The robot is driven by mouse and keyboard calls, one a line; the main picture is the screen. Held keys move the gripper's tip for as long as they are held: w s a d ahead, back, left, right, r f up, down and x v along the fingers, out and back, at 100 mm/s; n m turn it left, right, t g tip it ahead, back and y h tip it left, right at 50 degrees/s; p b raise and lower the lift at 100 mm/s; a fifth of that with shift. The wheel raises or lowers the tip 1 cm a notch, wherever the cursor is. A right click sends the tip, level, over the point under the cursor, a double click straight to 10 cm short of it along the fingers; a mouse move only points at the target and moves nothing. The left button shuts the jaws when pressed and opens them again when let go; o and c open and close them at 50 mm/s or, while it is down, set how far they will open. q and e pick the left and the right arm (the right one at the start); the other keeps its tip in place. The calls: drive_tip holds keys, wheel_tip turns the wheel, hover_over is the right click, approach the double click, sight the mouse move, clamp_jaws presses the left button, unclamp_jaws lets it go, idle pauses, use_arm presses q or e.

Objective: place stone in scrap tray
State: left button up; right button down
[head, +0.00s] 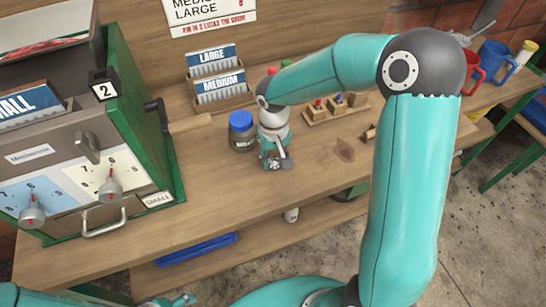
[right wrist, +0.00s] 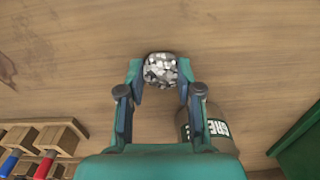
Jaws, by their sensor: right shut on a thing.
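My right gripper (head: 277,162) points down at the wooden bench, just right of a jar with a blue lid. In the right wrist view its two fingers (right wrist: 160,78) are shut on a grey, speckled stone (right wrist: 160,70), one finger on each side. In the head view the stone is mostly hidden by the gripper. A blue tray (head: 196,250) lies on the lower shelf at the left; no label shows that it is the scrap tray. A small part of my left gripper (head: 178,300) shows at the bottom edge, and its jaws are unclear.
The jar (head: 241,132) stands close beside the right gripper. A green and grey machine (head: 100,150) with a crank fills the left. Card holders (head: 220,85) stand behind. A wooden rack (head: 335,107) and a brown flat piece (head: 344,149) lie to the right. The front bench is clear.

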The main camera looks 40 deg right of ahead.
drive_tip(key=shift+f, duration=0.15)
drive_tip(key=c, duration=0.8)
unclamp_jaws()
drive_tip(key=shift+o, duration=0.2)
